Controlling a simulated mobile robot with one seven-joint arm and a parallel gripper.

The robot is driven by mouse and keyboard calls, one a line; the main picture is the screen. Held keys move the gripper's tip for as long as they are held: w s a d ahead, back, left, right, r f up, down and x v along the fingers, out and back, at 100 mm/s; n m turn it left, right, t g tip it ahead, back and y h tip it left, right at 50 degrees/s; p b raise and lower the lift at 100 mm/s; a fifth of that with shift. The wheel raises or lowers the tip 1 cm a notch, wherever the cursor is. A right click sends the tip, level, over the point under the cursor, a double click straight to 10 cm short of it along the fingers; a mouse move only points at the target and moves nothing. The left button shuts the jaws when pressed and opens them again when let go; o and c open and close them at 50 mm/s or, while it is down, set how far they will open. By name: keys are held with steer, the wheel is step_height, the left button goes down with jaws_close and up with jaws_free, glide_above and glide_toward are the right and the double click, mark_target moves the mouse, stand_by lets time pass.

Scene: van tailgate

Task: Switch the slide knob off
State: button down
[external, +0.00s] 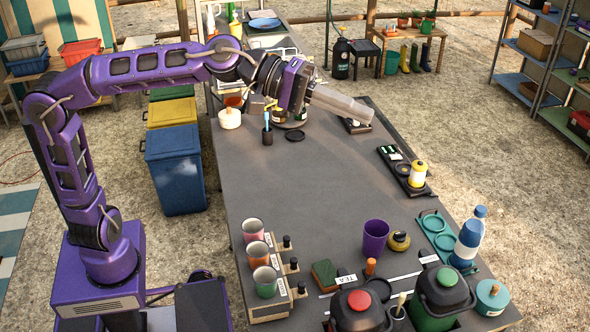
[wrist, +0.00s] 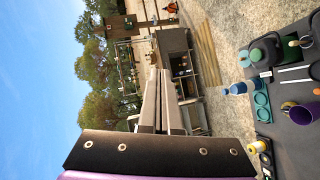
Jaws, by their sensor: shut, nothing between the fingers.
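My gripper (external: 368,113) is shut and empty, held above the far part of the grey table (external: 300,185) and pointing right. Its fingers also show in the wrist view (wrist: 160,88), aimed away from the tabletop. Pale slide-like strips (external: 400,277) run along the near end of the table, by a TEA label (external: 346,279). A small orange knob-like piece (external: 371,267) stands beside them. I cannot tell for certain which piece is the slide knob or its setting. My gripper is far from these strips.
A purple cup (external: 375,237), black-lidded canisters (external: 360,309) and a blue-and-white bottle (external: 469,238) crowd the near end. Several cups (external: 253,230) stand in a rack at the near left. A yellow canister (external: 417,174) stands at the right edge. The table's middle is clear.

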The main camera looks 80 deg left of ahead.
steer(key=w+a+f+n+g+y, duration=0.1)
steer(key=a+f+n+g+y, duration=0.1)
steer(key=f+n, duration=0.7)
steer(key=w+a+f+n+g+y, duration=0.1)
steer(key=a+f+n+g+y, duration=0.2)
steer(key=f+n, duration=0.7)
steer(key=w+a+f+n+g+y+b, duration=0.1)
steer(key=a+f+n+g+y, duration=0.2)
steer(key=f+n, duration=0.6)
step_height(320, 180, down, 15)
steer(key=shift+w+a+f+n+y, duration=0.15)
steer(key=shift+w+a+n+y, duration=0.15)
steer(key=shift+a+y, duration=0.4)
steer(key=b, duration=0.2)
glide_toward(376, 279)
steer(key=s+f, duration=0.1)
steer(key=s+a+f, duration=0.1)
steer(key=s, duration=0.1)
steer(key=s+a+f, duration=0.1)
steer(key=shift+s+a+f, duration=0.1)
steer(key=shift+s+a, duration=0.1)
steer(key=shift+s, duration=0.15)
steer(key=w, duration=0.3)
steer(key=shift+a+f, duration=0.25)
steer(key=shift+w+a, duration=0.1)
steer(key=shift+w, duration=0.5)
